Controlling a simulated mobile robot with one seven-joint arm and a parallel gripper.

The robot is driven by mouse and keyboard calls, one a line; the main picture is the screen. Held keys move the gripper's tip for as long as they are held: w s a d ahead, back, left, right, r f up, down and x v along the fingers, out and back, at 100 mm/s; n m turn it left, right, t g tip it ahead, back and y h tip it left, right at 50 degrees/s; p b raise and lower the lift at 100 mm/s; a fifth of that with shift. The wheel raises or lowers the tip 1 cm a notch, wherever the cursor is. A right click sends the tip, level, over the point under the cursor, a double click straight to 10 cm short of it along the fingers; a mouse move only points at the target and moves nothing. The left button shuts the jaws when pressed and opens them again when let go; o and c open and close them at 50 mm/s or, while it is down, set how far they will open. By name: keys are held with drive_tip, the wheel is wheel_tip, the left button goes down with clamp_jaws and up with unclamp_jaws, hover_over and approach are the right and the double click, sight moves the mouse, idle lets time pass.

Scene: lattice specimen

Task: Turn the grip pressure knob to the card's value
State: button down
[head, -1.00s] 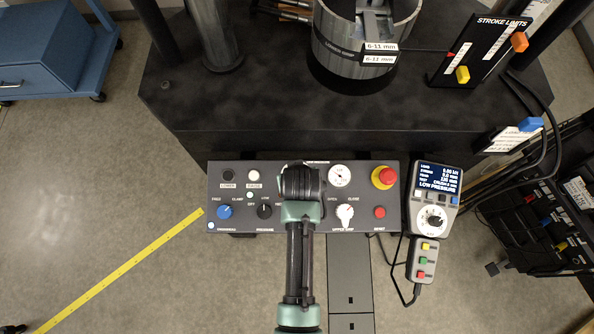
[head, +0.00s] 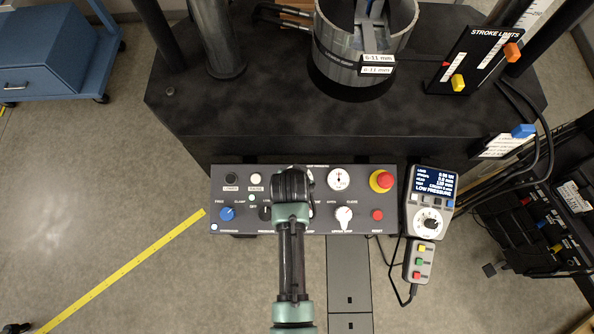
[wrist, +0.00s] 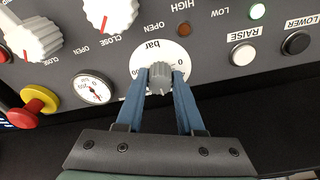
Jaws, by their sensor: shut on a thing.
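The grey grip pressure knob (wrist: 160,76) sits in the middle of a round white dial (wrist: 141,60) marked "bar", with a 0 at its right in the wrist view. My gripper (wrist: 160,84) has its two blue fingers closed on the knob, one on each side. The fingers cover part of the dial, and I cannot read the knob's setting exactly. In the head view my gripper (head: 291,190) is over the middle of the control panel (head: 320,224) and hides the knob. A white card (head: 503,146) hangs at the right of the black frame; its text is too small to read.
A red-and-yellow emergency stop (head: 381,180), a small gauge (head: 338,179) and a white selector knob (head: 344,214) are right of my gripper. A blue knob (head: 227,214) is at left. A handheld controller (head: 431,205) with cables adjoins the panel's right edge.

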idle(0.3)
drive_tip(key=c, duration=0.5)
unclamp_jaws()
drive_tip(key=shift+r, duration=0.1)
drive_tip(key=v, duration=1.2)
drive_tip(key=shift+s+r, duration=0.1)
drive_tip(key=shift+r, duration=0.3)
